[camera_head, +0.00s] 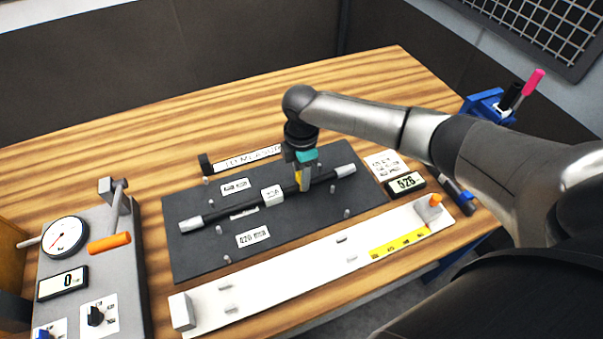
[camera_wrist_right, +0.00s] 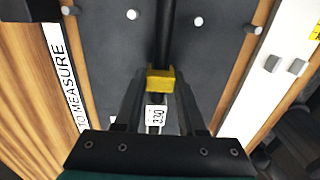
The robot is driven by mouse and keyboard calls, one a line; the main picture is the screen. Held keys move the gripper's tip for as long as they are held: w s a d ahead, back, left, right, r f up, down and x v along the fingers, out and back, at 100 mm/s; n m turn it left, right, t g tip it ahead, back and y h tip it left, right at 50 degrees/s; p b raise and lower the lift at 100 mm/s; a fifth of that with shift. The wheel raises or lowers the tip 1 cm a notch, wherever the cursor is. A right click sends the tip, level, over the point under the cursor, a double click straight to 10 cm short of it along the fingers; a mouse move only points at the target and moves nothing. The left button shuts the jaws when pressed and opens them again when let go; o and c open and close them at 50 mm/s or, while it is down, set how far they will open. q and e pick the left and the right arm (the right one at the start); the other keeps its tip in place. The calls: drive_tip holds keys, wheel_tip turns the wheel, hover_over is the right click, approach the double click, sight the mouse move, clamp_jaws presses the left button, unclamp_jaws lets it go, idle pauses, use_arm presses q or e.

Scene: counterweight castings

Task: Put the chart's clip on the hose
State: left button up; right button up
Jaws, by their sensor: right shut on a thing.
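The black hose (camera_head: 235,207) with pale grey ends lies across the dark board (camera_head: 200,255), between small pegs. My right gripper (camera_head: 303,184) points down over the right half of the hose and is shut on a yellow clip (camera_wrist_right: 160,78). In the right wrist view the clip sits across the line of the hose (camera_wrist_right: 165,35). I cannot tell whether it is seated around the hose or just above it. A white printed card (camera_head: 385,164), possibly the chart, lies right of the board; its text is too small to read. My left gripper is not in view.
A white rail (camera_head: 290,273) with a yellow scale runs in front of the board. A display (camera_head: 405,183) stands at right. A grey gauge console (camera_head: 90,245) with an orange-handled lever is at left. A "TO MEASURE" strip (camera_head: 250,157) lies behind the board. The rear table is clear.

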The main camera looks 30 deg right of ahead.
drive_tip(key=shift+f, duration=0.65)
drive_tip(key=o, duration=1.1)
drive_tip(key=shift+c, duration=0.2)
drive_tip(key=shift+r, duration=0.1)
wheel_tip(320, 180, up, 7)
drive_tip(key=p, duration=0.7)
drive_tip(key=shift+s, duration=0.1)
